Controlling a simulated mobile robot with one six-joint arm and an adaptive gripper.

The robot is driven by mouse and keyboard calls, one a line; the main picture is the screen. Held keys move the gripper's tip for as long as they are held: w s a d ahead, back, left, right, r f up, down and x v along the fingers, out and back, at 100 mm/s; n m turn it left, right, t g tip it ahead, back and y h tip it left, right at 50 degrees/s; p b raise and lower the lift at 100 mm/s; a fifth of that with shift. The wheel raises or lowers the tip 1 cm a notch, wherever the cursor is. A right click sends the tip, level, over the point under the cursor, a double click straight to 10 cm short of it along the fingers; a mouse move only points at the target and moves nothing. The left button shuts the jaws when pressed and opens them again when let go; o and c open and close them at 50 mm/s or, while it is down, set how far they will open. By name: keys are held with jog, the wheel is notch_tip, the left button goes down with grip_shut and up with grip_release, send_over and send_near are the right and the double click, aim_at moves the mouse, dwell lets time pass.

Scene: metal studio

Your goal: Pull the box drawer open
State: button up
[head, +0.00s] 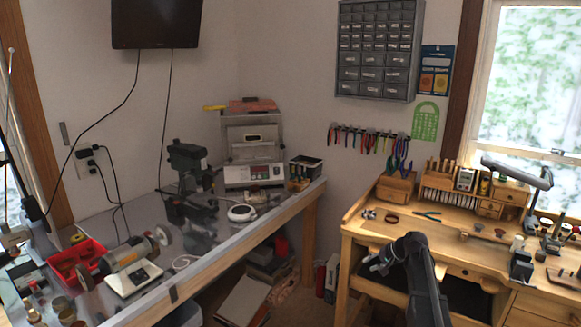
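A small wooden box with drawers (510,193) stands at the back of the wooden workbench, on the right of the head view. Its small drawer fronts (489,209) look closed. Another wooden box (395,188) stands at the back left of the same bench. I cannot tell which one is the box drawer. My dark arm rises in front of the bench. My gripper (376,263) appears at its upper left end, by the bench's front edge and apart from both boxes. Its fingers are too small and dark to read.
The wooden workbench (362,228) holds pliers, a tool rack (450,190), a lamp (518,172) and several small jars. A metal-topped table (215,232) with machines and a red bin (78,262) stands left. Floor between them holds boxes.

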jog(key=s+a+f+n+g+h, duration=0.1)
jog(key=s+a, duration=0.3)
jog(key=s, duration=0.5)
jog(key=s+a+f+n+g+h, duration=0.2)
jog(key=s+a+n+h, duration=0.1)
jog(key=s, duration=0.7)
jog(key=s+a+f+n+g+h, duration=0.1)
jog(key=s+a, duration=0.4)
jog(key=s, duration=0.5)
jog(key=shift+f+n+g+h, duration=0.4)
jog(key=shift+n+g+h, duration=0.15)
jog(key=shift+h, duration=0.35)
jog(key=shift+w, duration=0.1)
